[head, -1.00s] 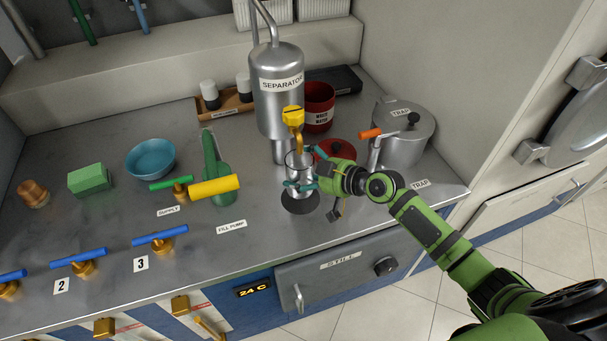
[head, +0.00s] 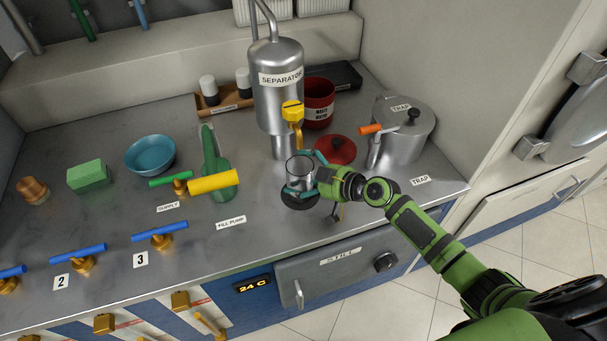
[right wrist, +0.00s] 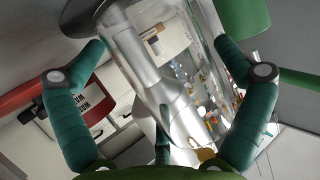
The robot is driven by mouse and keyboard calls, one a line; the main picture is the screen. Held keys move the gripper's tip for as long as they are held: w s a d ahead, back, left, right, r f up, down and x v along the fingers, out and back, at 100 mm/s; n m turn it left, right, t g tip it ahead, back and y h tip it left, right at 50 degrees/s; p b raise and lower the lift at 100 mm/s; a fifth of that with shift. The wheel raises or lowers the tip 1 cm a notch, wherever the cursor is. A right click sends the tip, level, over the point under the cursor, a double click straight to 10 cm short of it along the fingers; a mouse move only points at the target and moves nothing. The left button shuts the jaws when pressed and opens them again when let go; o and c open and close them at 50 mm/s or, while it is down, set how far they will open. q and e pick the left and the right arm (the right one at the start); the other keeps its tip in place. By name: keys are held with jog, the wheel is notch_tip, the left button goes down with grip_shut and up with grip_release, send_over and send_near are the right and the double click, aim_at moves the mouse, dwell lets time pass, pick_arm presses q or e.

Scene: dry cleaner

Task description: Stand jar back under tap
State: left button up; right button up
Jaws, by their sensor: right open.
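The clear glass jar (head: 299,171) appears to stand upright on the dark round disc (head: 297,203), below the yellow-handled tap (head: 292,111) of the steel separator (head: 280,92). My right gripper (head: 304,171) is open, with its teal fingers on either side of the jar. In the right wrist view, the jar (right wrist: 150,75) fills the space between the fingers; whether either finger touches it is unclear. The jar's lower part is partly hidden by a finger in the head view. My left gripper is not in view.
A red lid (head: 335,150) lies just behind my right gripper. The steel trap pot (head: 403,135) with an orange-handled tap (head: 370,129) stands to the right. The counter front is mostly clear.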

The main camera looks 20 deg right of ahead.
jog(key=shift+r, duration=0.2)
jog(key=b+v, duration=0.1)
jog(key=v, duration=1.1)
jog(key=shift+b, duration=0.35)
